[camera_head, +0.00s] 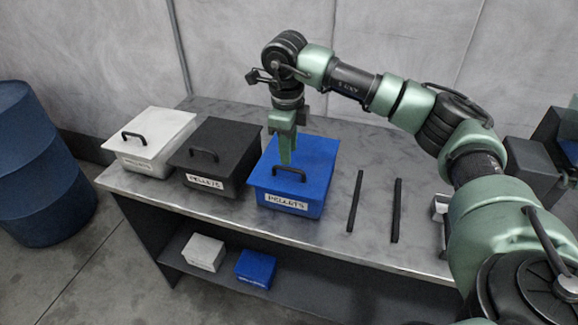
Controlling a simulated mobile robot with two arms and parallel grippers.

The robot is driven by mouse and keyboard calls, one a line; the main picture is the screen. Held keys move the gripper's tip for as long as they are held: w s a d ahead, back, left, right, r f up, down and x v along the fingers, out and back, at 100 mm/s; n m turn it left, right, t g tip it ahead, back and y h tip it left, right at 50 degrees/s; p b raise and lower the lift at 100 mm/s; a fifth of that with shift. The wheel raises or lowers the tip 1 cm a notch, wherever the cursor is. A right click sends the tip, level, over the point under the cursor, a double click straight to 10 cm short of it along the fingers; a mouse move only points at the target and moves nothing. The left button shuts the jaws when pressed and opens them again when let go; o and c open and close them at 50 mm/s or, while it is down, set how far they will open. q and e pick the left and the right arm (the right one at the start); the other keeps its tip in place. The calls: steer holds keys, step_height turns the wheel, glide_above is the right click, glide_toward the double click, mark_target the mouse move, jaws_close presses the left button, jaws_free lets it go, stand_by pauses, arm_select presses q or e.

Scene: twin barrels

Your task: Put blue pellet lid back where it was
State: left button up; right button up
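The blue pellet lid (312,160), with a dark handle (289,174) on top, sits level on the blue box (303,208) labelled PELLETS on the metal table. My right gripper (287,155) points down over the lid, its tip just behind the handle in the picture. It does not appear to hold the handle. Whether it touches the lid, and whether its fingers are open or shut, I cannot tell. My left gripper is not in view.
A black box (222,141) and a white box (158,128), both lidded, stand to the left on the table (222,228). Two dark bars (355,201) (397,210) lie to the right. Small white (204,252) and blue (256,268) boxes are on the shelf below. A blue barrel (40,165) stands left.

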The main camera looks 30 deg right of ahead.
step_height(320, 180, up, 5)
steer(key=shift+s+a+r+b, duration=0.15)
steer(key=shift+b, duration=0.25)
